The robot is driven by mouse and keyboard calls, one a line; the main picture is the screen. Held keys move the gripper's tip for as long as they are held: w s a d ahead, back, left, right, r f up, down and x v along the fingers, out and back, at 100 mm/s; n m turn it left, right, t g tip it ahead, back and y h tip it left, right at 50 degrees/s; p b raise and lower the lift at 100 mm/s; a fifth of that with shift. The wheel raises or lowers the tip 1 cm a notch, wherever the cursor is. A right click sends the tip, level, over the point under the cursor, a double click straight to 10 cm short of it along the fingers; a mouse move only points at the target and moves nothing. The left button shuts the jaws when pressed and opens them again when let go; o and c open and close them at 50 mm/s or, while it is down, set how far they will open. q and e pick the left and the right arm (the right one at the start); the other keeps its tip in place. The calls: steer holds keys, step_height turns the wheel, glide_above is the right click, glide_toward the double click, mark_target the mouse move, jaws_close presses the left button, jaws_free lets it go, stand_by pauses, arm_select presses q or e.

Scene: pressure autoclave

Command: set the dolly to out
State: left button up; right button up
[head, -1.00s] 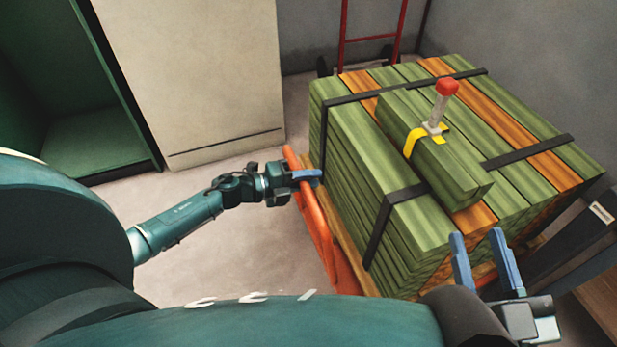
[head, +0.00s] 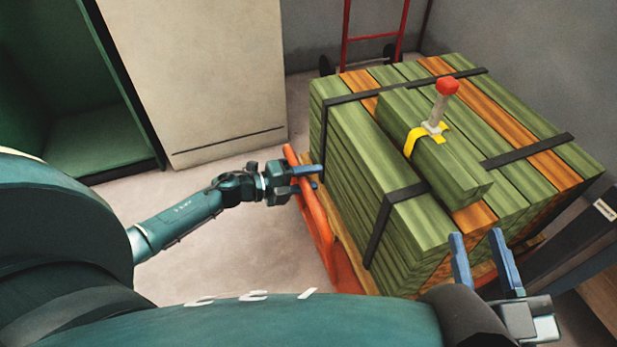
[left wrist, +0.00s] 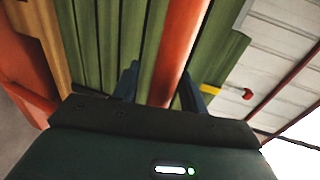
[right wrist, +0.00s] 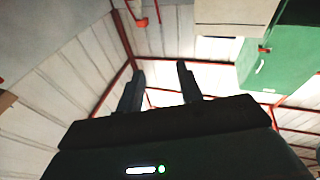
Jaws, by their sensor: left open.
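The dolly (head: 352,273) is an orange frame with a raised handle bar (head: 325,240); it stands under a stack of green and orange boards (head: 425,205). My left gripper (head: 312,176) is at the upper part of the handle, its blue fingers parted with the bar between them. In the left wrist view the orange bar (left wrist: 172,55) passes between the two fingers (left wrist: 157,85); I cannot tell whether they touch it. My right gripper (head: 480,240) is open and empty near the stack's front right corner.
A red-topped lever with a yellow strap (head: 436,113) sits on the boards, which black straps bind. A red hand truck (head: 372,38) stands behind. A beige panel (head: 200,75) and a green open cabinet (head: 75,100) are at left. Bare floor (head: 225,250) lies left of the dolly.

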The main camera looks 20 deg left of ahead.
steer(key=shift+r, duration=0.1)
arm_select(q)
steer(key=shift+s+a, duration=0.1)
steer(key=shift+s, duration=0.05)
steer(key=p+v, duration=0.3)
steer(key=v, duration=0.9)
steer(key=shift+s+a, duration=0.3)
arm_select(e)
steer(key=shift+d+n+h, duration=0.3)
steer(key=shift+d, duration=0.05)
arm_select(q)
steer(key=shift+r, duration=0.15)
arm_select(e)
steer(key=shift+s, duration=0.1)
